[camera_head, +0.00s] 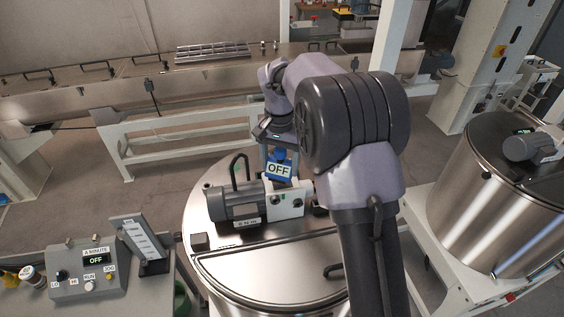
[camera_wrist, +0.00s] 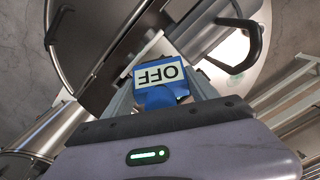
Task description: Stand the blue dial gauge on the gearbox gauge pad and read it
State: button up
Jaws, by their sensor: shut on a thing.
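The blue dial gauge (camera_head: 279,168) with a white face reading "OFF" is above or at the white gearbox (camera_head: 287,199) on the steel tank lid. In the wrist view the gauge (camera_wrist: 160,75) sits between the two fingers, its "OFF" face upside down. My gripper (camera_head: 278,150) is shut on the gauge. The grey motor (camera_head: 234,203) lies to the left of the gearbox. The gauge pad itself is hidden behind the gauge, and I cannot tell whether the gauge touches it.
A control box (camera_head: 88,268), its display reading "OFF", stands on the bench at lower left beside a tilted scale plate (camera_head: 136,238). A black handle (camera_head: 240,168) rises behind the motor. A second tank (camera_head: 490,220) is at right. Open floor lies left of the tank.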

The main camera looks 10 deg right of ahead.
aim_at(282, 169)
jog(key=shift+w+d, duration=0.25)
jog(key=shift+w, duration=0.15)
jog(key=f, duration=0.1)
jog(key=f+p, duration=0.1)
jog(key=w+f, duration=0.1)
jog(key=shift+d+f, duration=0.25)
jog(key=shift+d, duration=0.05)
jog(key=shift+f, duration=0.15)
jog(key=shift+s+f, duration=0.1)
jog(key=o, duration=1.6)
